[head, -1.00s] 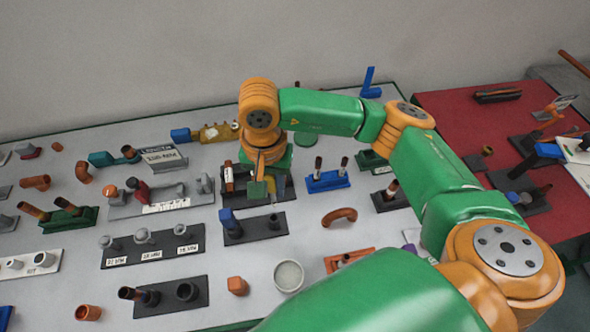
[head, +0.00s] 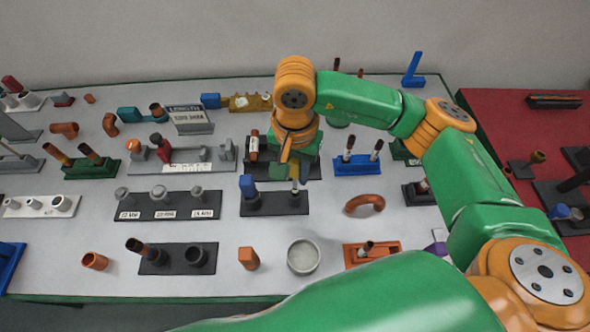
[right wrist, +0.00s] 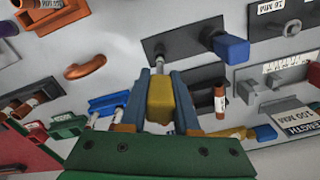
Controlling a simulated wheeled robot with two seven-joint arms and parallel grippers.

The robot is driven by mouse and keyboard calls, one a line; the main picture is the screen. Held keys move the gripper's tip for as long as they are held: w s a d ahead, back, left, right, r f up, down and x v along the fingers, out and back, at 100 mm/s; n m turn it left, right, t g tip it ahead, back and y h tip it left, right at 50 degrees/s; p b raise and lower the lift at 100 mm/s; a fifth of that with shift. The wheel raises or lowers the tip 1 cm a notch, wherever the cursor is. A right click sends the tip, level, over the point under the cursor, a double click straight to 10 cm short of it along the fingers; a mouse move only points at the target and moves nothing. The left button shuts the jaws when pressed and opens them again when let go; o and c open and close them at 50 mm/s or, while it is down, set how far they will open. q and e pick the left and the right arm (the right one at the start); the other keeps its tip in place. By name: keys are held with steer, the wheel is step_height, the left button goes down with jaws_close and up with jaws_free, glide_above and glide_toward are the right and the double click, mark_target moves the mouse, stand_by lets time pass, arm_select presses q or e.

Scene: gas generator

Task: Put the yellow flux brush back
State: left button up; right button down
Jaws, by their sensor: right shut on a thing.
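My right gripper (right wrist: 159,95) is shut on a yellow block-like piece, likely the handle of the yellow flux brush (right wrist: 159,100). In the head view my right gripper (head: 288,170) is over the back part of the workbench, and the held piece is mostly hidden there. A black plate (head: 272,205) lies just in front of it, with a blue block (head: 247,186) at its left and a thin pale upright (head: 295,187) at its right. The wrist view shows this plate (right wrist: 185,38) beyond the fingertips. Whether the held piece touches the upright cannot be told. My left gripper is out of view.
The grey workbench (head: 225,275) is crowded. A labelled black plate with grey fittings (head: 168,207) is to the left, and a blue stand with brown-topped rods (head: 357,165) is to the right. A white round dish (head: 303,257) stands in front. A red table (head: 510,125) is further right.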

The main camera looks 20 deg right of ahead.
mark_target(295, 187)
stand_by(0.3)
stand_by(0.5)
steer(key=shift+b, duration=0.35)
steer(key=shift+f+b, duration=0.15)
steer(key=shift+b, duration=0.25)
steer(key=shift+f+b, duration=2.55)
steer(key=shift+b, duration=0.25)
steer(key=c, duration=0.6)
jaws_free()
